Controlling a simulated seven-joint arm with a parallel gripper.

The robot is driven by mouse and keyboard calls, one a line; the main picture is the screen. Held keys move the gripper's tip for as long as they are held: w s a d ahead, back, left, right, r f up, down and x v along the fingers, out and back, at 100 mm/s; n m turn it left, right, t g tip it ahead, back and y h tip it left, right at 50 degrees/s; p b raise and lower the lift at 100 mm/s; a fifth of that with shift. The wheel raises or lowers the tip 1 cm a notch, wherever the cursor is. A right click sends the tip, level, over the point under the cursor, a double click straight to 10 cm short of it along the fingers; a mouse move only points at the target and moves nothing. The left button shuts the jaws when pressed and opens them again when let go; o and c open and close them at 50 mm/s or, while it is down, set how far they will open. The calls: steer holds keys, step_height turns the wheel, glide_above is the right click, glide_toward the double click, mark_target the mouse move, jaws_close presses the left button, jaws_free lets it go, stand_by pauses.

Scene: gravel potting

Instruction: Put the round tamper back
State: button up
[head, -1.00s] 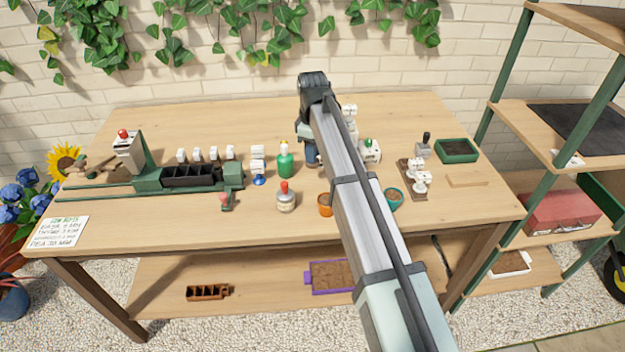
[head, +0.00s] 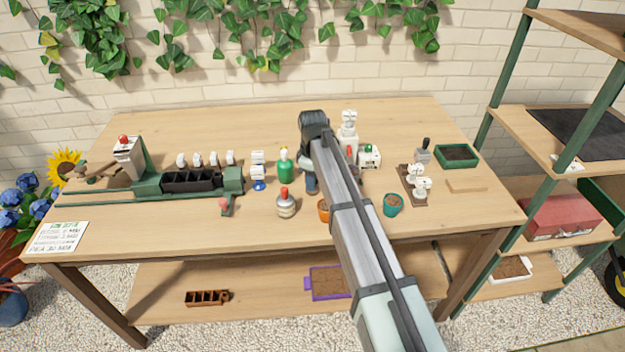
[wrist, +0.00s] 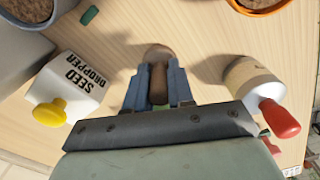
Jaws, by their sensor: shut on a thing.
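My gripper (wrist: 160,88) is shut on the brown wooden handle of a tool that I take to be the round tamper (wrist: 158,70). In the wrist view the handle lies between the two blue fingers, with a rounded end just beyond them. In the head view my gripper (head: 311,186) is low over the middle of the table, right of the green bottle (head: 285,163). The tamper cannot be made out there. Whether it touches the table cannot be told.
A white seed dropper (wrist: 72,88) with a yellow knob and a cream bottle (wrist: 245,78) with a red tip flank the fingers. An orange pot (head: 323,211) and a teal pot (head: 393,206) stand toward the front. A brown-based stand (head: 408,180) is at right.

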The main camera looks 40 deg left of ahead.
steer(key=shift+f, duration=0.15)
steer(key=o, duration=0.9)
step_height(320, 180, up, 12)
steer(key=shift+r, duration=0.15)
